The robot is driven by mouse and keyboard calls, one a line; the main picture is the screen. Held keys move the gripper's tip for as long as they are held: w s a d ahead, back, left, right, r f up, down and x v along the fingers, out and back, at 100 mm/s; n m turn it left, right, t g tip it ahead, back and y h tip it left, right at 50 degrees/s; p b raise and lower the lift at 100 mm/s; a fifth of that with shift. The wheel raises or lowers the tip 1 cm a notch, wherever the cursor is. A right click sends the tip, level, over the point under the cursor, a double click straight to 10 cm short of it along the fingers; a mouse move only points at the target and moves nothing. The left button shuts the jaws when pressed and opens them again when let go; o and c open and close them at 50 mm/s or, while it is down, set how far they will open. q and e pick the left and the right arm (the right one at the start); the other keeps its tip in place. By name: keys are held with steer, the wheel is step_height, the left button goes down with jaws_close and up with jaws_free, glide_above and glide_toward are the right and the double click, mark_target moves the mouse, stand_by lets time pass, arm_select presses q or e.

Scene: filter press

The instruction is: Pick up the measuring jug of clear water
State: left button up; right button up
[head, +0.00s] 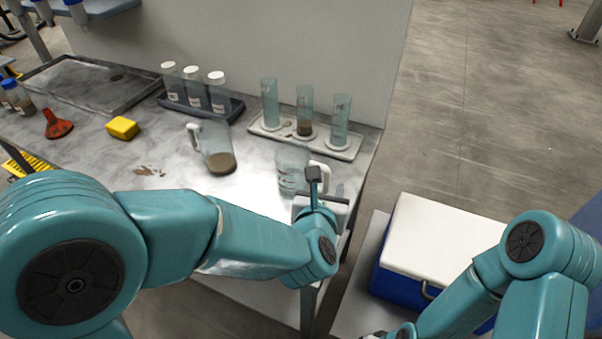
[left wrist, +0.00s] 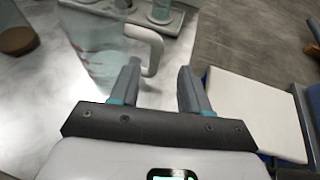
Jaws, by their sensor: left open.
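The clear measuring jug (head: 291,165) stands on the bench near its right edge, with its white handle pointing right. In the left wrist view the jug (left wrist: 97,42) is at the upper left, and its handle (left wrist: 153,42) reaches in front of the fingers. My left gripper (head: 316,188) is open at the handle side of the jug; in the left wrist view its fingertips (left wrist: 160,68) are spread, with the handle's lower end near the left finger. Whether they touch I cannot tell. My right arm is at the lower right; only a sliver of its gripper shows at the bottom edge.
A second jug (head: 215,145) with brown sediment stands left of the clear one. Behind are a tray with three cylinders (head: 339,120) and a rack of white-capped bottles (head: 194,88). A yellow sponge (head: 122,128) and red funnel (head: 57,124) lie left. A cool box (head: 440,245) stands right.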

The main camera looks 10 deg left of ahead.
mark_target(326, 179)
arm_select(q)
steer(key=x, duration=0.2)
steer(key=p+x, duration=0.1)
steer(key=x, duration=0.3)
steer(key=shift+w+a+f, duration=0.15)
steer(key=shift+w+a, duration=0.1)
steer(key=shift+w, duration=0.15)
steer(key=shift+s, duration=0.1)
jaws_close()
